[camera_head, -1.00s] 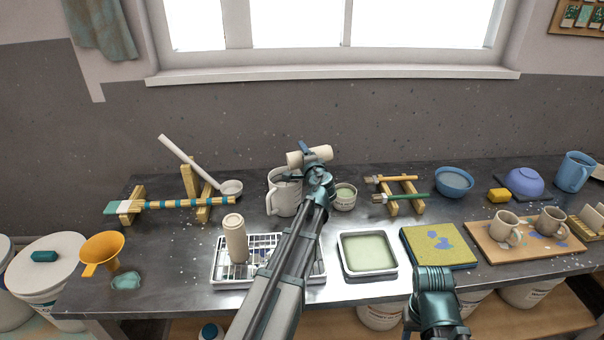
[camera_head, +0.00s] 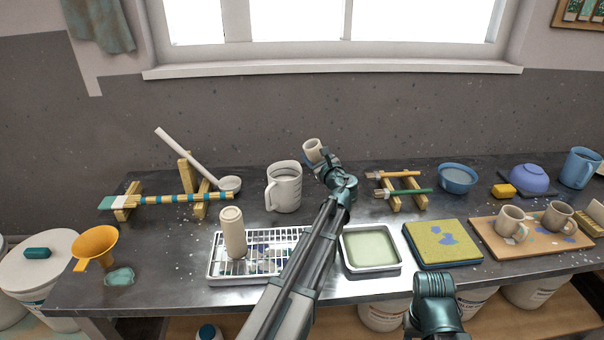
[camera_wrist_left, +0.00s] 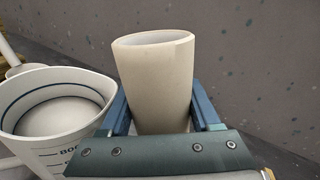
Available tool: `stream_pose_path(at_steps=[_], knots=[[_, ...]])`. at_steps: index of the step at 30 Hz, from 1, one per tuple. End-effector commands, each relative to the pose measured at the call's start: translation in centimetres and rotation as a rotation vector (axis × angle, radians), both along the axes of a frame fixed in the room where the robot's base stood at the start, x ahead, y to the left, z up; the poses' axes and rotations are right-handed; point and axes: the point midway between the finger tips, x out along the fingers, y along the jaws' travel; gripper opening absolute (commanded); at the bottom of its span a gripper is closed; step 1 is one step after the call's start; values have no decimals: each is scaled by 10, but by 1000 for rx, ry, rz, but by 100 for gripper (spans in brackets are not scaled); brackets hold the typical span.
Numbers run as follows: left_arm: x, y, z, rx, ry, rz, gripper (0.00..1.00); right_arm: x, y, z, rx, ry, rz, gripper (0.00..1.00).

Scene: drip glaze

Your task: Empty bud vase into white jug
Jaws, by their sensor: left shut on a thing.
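My left gripper (camera_head: 324,163) is shut on the bud vase (camera_head: 312,148), a plain cream cylinder. It holds the vase above the bench, behind and to the right of the white jug (camera_head: 284,190). The vase is nearly upright, tilted a little, mouth up; in the left wrist view the vase (camera_wrist_left: 155,80) sits between both fingers (camera_wrist_left: 158,120), and its bottom inside is hidden. The jug stands upright on the bench, apart from the vase. In the left wrist view the jug (camera_wrist_left: 50,140) shows a pale inside with a dark ring. My right gripper's fingers are not seen.
A cream bottle (camera_head: 234,235) stands on the wire rack (camera_head: 214,268) in front of the jug. A ladle (camera_head: 195,160) and striped stick lie on wooden rests at left. A glaze tray (camera_head: 370,267), sponge (camera_head: 442,243), brushes and blue bowl (camera_head: 457,179) are at right.

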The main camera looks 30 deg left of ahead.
Motion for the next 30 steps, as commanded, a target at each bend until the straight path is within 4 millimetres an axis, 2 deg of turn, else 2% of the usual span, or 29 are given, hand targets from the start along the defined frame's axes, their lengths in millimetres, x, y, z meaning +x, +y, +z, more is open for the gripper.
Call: stream_pose_path(at_steps=[1, 2, 3, 10, 21, 30], knots=[[2, -2, -11, 23, 19, -1, 0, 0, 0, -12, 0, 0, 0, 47], [2, -2, -12, 35, 29, -1, 0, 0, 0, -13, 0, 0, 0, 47], [0, -1, 0, 18, 15, 0, 0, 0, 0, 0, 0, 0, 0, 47], [1, -1, 0, 16, 13, -1, 0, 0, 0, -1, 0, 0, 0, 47], [1, -1, 46, 248, 214, -1, 0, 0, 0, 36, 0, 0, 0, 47], [1, -1, 48, 292, 250, -1, 0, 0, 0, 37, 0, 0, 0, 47]])
